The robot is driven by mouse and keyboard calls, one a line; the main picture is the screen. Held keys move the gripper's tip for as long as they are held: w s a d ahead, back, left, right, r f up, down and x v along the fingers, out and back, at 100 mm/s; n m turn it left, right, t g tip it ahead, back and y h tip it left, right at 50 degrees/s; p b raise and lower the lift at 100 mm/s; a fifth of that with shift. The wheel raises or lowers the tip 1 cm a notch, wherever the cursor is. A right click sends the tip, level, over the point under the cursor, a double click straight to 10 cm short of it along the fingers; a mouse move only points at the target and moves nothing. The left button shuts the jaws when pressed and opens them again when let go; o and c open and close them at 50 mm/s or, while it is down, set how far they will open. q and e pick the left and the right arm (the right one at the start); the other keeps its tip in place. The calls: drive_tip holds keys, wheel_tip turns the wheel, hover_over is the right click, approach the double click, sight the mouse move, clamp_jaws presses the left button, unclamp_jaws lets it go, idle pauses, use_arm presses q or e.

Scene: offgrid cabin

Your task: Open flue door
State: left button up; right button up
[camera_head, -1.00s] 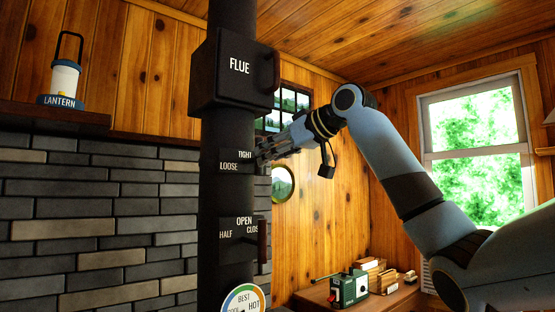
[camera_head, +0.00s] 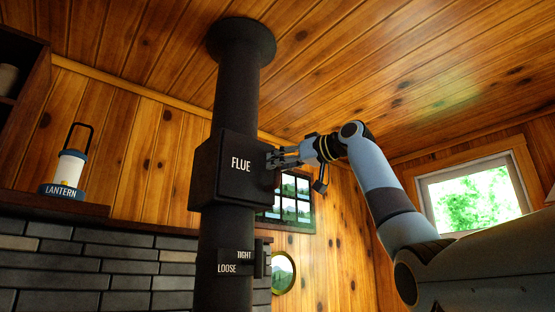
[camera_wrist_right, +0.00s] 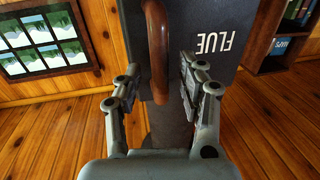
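The flue door is the front of a dark box (camera_head: 222,172) marked FLUE on the black stovepipe. In the head view my right gripper (camera_head: 273,158) is at the box's right side, by the handle. In the right wrist view the brown curved handle (camera_wrist_right: 158,45) stands out from the dark FLUE face (camera_wrist_right: 205,20). My right gripper (camera_wrist_right: 160,88) is open there, with one finger on each side of the handle and gaps visible. The door looks shut. My left gripper is not in view.
The stovepipe (camera_head: 238,90) rises to the ceiling. Below the box is a LOOSE/TIGHT plate (camera_head: 235,262) with a small dark lever. A lantern (camera_head: 68,170) stands on a shelf at the left. A window (camera_head: 290,200) and a round mirror (camera_head: 284,272) are on the wall behind.

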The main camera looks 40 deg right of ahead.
drive_tip(key=shift+w+a, duration=0.2)
drive_tip(key=shift+w, duration=0.45)
clamp_jaws()
drive_tip(key=shift+a, duration=0.1)
